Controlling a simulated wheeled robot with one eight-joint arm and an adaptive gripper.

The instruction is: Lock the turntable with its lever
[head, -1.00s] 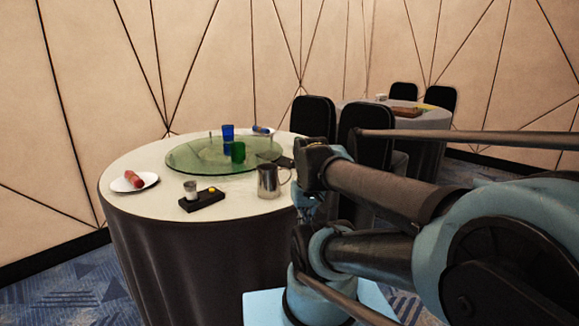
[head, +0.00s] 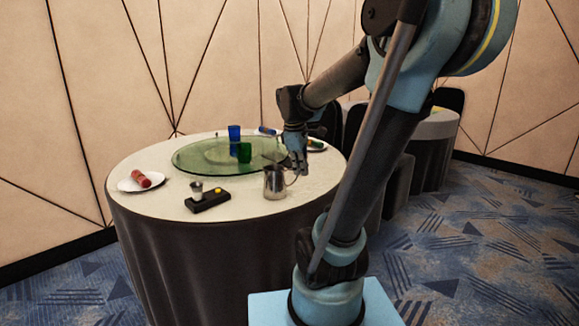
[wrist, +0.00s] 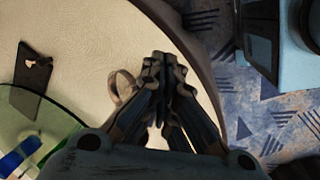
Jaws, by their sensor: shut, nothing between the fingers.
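The turntable is a green glass disc (head: 205,160) on the round table in the head view; part of it shows at lower left in the wrist view (wrist: 48,112). A flat dark piece (wrist: 32,78) with a small hole or knob lies beside the disc's edge in the wrist view. I cannot tell for sure that it is the lever.
A metal jug (head: 274,183) stands close beside my gripper. A blue cup (head: 234,139) and a green cup (head: 244,152) stand on the disc. A black box (head: 208,202) with a yellow button and a plate (head: 128,185) with a red item are at the front left of the white tabletop (head: 160,205).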

